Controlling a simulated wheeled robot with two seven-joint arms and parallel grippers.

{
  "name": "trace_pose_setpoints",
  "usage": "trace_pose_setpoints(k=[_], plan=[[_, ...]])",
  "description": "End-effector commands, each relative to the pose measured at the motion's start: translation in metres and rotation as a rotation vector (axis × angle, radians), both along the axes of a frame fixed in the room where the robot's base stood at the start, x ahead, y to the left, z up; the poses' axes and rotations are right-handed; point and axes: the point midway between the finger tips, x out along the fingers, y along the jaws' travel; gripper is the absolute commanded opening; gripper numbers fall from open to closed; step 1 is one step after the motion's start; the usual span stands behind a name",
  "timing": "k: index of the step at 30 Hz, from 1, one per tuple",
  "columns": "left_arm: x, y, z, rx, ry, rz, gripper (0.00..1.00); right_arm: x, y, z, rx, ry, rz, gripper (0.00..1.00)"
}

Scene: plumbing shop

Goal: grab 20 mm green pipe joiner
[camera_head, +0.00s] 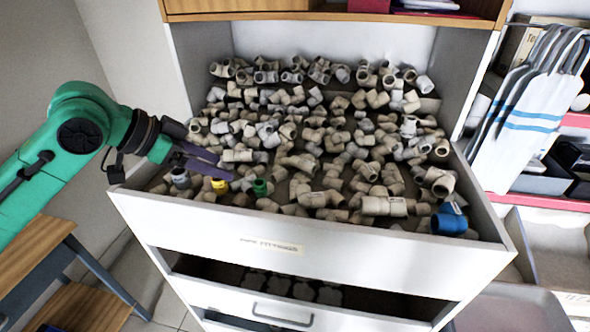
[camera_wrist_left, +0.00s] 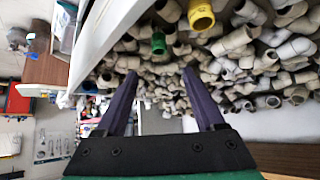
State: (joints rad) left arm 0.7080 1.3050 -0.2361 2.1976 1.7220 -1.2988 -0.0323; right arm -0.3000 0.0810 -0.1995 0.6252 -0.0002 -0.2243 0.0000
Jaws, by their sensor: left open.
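The green pipe joiner (camera_head: 259,187) is a small green ring-like piece near the front edge of the open drawer of fittings. It also shows in the left wrist view (camera_wrist_left: 158,43), above the gap between the fingers. My left gripper (camera_head: 218,165) is open and empty over the left part of the drawer, to the left of the green joiner and apart from it. In the left wrist view its two dark fingers (camera_wrist_left: 160,72) are spread wide. My right gripper is not in view.
The drawer (camera_head: 345,245) holds many beige fittings. A yellow fitting (camera_head: 220,186) lies left of the green joiner, and a blue one (camera_head: 449,220) lies at the front right. A wooden shelf (camera_head: 330,17) is above. A wooden table (camera_head: 40,250) stands left.

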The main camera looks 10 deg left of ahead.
Motion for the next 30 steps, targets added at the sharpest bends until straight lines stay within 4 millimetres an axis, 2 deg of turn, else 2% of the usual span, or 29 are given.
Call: trace_pose_setpoints(k=[4, 12, 17, 22, 25, 30], plan=[[0.007, -0.009, -0.008, -0.003, 0.003, -0.003, 0.71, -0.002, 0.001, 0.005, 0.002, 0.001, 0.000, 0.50], [0.039, -0.043, -0.056, -0.003, 0.002, -0.002, 0.71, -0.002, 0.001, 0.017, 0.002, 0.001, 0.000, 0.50], [0.048, -0.054, -0.070, -0.003, 0.001, -0.001, 0.71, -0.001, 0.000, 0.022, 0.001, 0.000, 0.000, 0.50], [0.064, -0.072, -0.093, -0.003, 0.002, -0.001, 0.71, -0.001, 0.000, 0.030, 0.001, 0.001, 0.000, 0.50], [0.068, -0.076, -0.100, -0.001, 0.000, -0.001, 0.71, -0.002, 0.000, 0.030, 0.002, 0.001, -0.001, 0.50], [0.069, -0.076, -0.101, 0.000, -0.002, 0.000, 0.71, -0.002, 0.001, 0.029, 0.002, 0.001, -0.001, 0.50]])
